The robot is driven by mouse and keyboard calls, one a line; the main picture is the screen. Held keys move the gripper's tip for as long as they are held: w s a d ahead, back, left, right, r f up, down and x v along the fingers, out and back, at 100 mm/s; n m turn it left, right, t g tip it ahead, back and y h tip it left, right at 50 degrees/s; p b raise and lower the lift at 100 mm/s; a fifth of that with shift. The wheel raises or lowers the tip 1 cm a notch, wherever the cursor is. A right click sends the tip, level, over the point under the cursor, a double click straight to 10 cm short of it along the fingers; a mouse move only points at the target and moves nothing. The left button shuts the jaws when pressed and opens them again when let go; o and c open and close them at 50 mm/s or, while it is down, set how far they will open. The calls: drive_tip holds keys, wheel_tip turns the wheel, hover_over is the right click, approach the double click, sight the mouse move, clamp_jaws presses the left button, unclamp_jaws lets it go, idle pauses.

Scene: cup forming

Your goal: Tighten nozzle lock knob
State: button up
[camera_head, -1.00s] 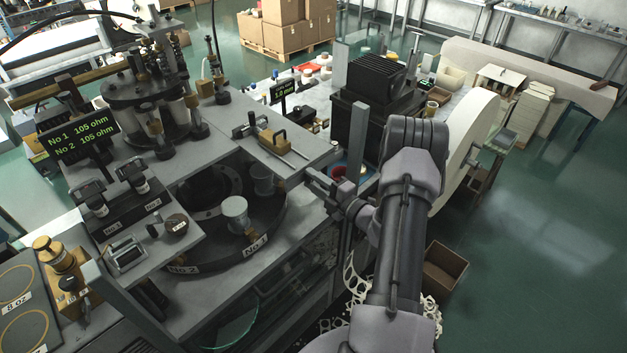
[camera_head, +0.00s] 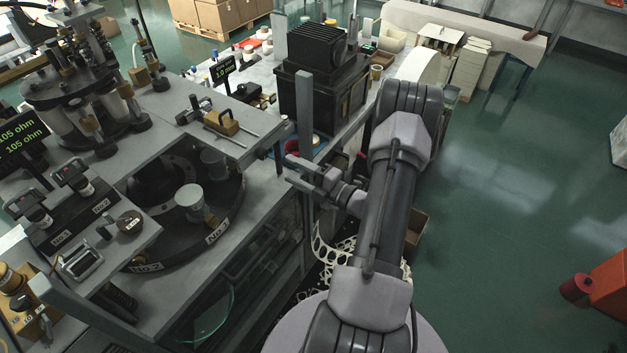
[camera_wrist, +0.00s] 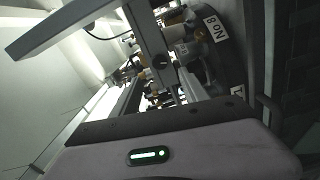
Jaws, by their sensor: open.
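I cannot tell for certain which part is the nozzle lock knob. A brass block (camera_head: 222,122) with a thin rod sits on the grey top plate of the forming machine (camera_head: 255,140). A brass knob (camera_head: 10,279) shows at the lower left edge. My gripper (camera_head: 290,170) is open, with nothing visible in it. It is beside the machine's right edge, near a grey upright post (camera_head: 304,115), and apart from the brass block and knob.
A dark round turntable (camera_head: 232,195) with numbered labels and pale cups lies left of my gripper. A black finned unit (camera_head: 315,80) stands behind it. A cardboard box (camera_head: 416,232) is on the floor near my arm. Open green floor (camera_head: 500,220) lies right, with a red object (camera_head: 605,285).

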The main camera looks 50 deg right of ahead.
drive_tip(key=s, duration=0.7)
drive_tip(key=shift+s+d, duration=0.25)
drive_tip(key=shift+s, duration=0.05)
